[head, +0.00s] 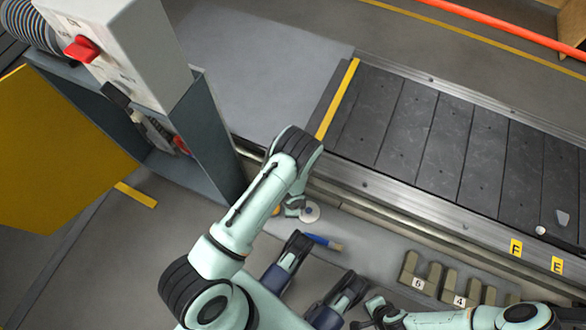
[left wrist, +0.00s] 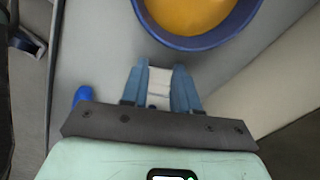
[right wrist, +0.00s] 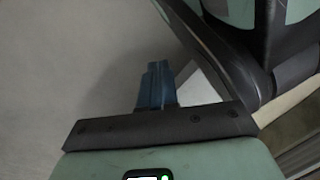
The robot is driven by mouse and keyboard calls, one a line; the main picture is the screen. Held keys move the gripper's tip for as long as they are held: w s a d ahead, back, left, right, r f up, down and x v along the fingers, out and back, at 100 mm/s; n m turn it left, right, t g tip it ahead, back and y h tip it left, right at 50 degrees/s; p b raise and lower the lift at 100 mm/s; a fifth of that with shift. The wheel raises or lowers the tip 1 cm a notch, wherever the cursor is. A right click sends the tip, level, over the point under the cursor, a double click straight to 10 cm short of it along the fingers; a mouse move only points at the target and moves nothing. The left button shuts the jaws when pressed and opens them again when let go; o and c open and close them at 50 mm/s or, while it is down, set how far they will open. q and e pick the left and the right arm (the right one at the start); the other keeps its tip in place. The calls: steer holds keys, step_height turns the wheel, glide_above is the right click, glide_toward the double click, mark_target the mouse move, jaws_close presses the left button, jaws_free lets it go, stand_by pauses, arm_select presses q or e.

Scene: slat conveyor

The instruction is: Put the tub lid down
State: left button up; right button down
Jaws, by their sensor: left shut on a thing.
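My left gripper (left wrist: 160,85) is shut on a white piece, seemingly the tub lid (left wrist: 159,80), held between its fingers. In the head view, a small pale disc, seemingly the lid (head: 311,213), shows beside the left gripper (head: 294,207). A round tub with a blue rim (left wrist: 207,43) and orange-yellow inside stands just past the fingertips in the left wrist view, open at the top. In the head view it is mostly hidden behind my left arm. My right gripper (right wrist: 155,85) has its fingers together with nothing seen between them.
A blue-ended tool (head: 323,242) lies near the left gripper. A grey control cabinet (head: 130,60) with a red switch stands at left.

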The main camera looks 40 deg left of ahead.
arm_select(q)
steer(key=o, duration=1)
step_height(320, 180, up, 13)
steer(key=p, duration=0.5)
steer(key=s+d+r+n+t+h, duration=0.1)
steer(key=s+d+n, duration=0.3)
steer(key=n, duration=1.1)
steer(key=s+t+h, duration=0.1)
steer(key=s, duration=0.2)
steer(key=shift+s+d+n+t, duration=0.15)
steer(key=shift+d+n+t, duration=0.15)
steer(key=shift+d, duration=0.05)
arm_select(e)
steer(key=w+a+r+t, duration=0.1)
steer(key=w+a+r, duration=0.1)
steer(key=w+r, duration=0.2)
step_height(320, 180, up, 3)
steer(key=shift+w+r+n+t, duration=0.1)
steer(key=shift+w+n+t, duration=0.2)
steer(key=shift+t, duration=0.1)
